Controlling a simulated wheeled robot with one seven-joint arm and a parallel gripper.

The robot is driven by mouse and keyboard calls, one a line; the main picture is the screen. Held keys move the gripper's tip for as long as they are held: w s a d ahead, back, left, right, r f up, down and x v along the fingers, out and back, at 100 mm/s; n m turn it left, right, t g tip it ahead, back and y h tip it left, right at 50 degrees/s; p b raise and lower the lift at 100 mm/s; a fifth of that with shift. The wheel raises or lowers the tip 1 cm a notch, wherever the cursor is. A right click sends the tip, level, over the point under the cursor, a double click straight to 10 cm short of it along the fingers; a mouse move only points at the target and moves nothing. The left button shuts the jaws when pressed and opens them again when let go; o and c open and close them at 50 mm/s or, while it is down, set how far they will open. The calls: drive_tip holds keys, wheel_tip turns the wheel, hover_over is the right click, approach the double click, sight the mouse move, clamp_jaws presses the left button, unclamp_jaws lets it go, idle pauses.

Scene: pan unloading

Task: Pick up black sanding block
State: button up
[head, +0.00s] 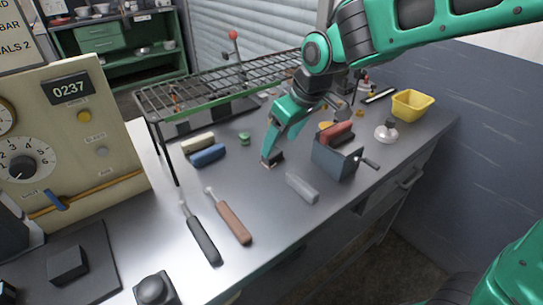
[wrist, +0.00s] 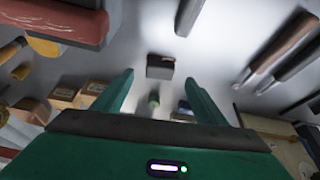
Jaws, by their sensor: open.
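The black sanding block (head: 276,158) is a small dark block with a paler lower part. It lies on the grey metal worktop near the middle, partly hidden by my gripper in the head view. In the wrist view the block (wrist: 160,67) sits centred just beyond and between the fingertips, with its dark face showing. My gripper (head: 268,161) points down over the block, close to it. In the wrist view my gripper (wrist: 160,78) has its two green fingers spread wide, with nothing held between them. Whether a finger touches the block cannot be told.
A grey box (head: 337,160) with a red block (head: 337,132) stands close right. Brown-handled (head: 232,221) and black-handled (head: 203,238) tools lie front left. Cream (head: 198,142) and blue (head: 208,155) blocks lie left, beneath a wire rack (head: 215,92).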

sight(274, 153)
drive_tip(key=shift+w+x, duration=0.1)
drive_tip(key=shift+x, duration=1.3)
drive_tip(key=shift+w+x, duration=0.15)
drive_tip(key=shift+x, duration=1.25)
drive_tip(key=shift+a+r, duration=0.15)
drive_tip(key=shift+a, duration=0.05)
drive_tip(key=shift+c, duration=0.6)
drive_tip(key=c, duration=1)
